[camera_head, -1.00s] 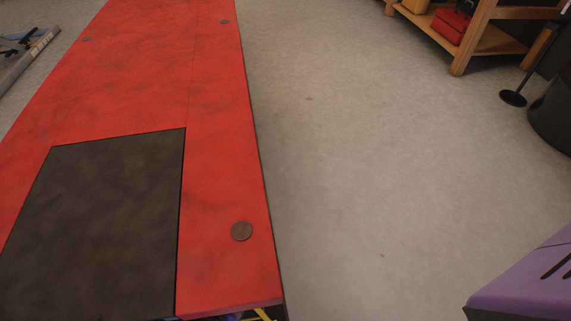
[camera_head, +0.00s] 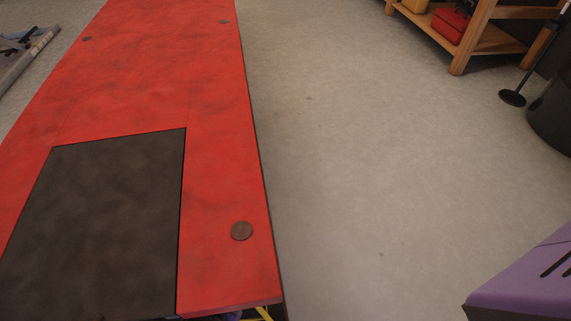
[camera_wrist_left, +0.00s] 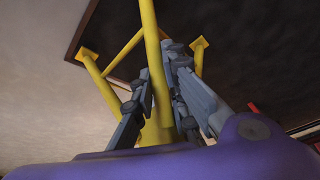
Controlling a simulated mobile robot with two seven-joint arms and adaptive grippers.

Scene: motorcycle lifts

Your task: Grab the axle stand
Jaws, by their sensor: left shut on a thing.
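The axle stand (camera_wrist_left: 149,22) is yellow, with a post and slanting legs that end in flat feet. It fills the upper middle of the left wrist view. My left gripper (camera_wrist_left: 158,70) is shut on its post, with one grey finger on each side. In the head view only a small yellow piece (camera_head: 264,313) shows at the bottom edge, below the end of the red lift; the rest is hidden. My right gripper is not in view.
A long red motorcycle lift (camera_head: 215,180) with a dark panel (camera_head: 105,225) takes up the left of the head view. Open grey floor (camera_head: 350,150) lies to its right. A wooden shelf (camera_head: 486,40) holding a red box (camera_head: 450,25) stands at the upper right, near a dark round container (camera_head: 553,115).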

